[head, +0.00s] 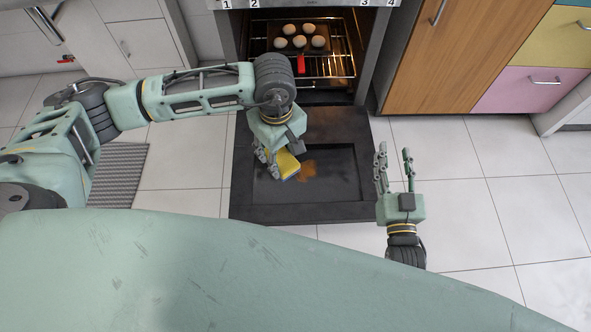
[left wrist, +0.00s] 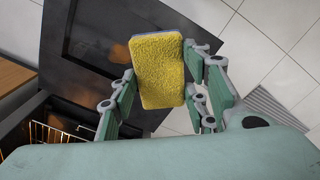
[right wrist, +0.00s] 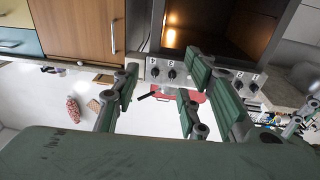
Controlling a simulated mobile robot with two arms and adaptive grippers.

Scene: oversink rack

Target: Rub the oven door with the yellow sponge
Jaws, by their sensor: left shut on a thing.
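The oven door (head: 330,208) is folded down open, its dark inner face upward, with an orange-brown stain (head: 308,171) near its middle. The door also shows in the left wrist view (left wrist: 92,55). My left gripper (head: 279,163) is over the door, shut on the yellow sponge (head: 286,166), just left of the stain. In the left wrist view the sponge (left wrist: 160,71) sits between the fingers. I cannot tell whether it touches the door. My right gripper (head: 394,165) is open and empty, just right of the door.
The oven cavity holds a wire rack (head: 328,66) with a tray of several round buns (head: 300,36) and a red item (head: 288,60). A wooden cabinet (head: 455,55) and coloured drawers (head: 520,88) stand at right. A grey mat (head: 121,174) lies left. The tiled floor around is clear.

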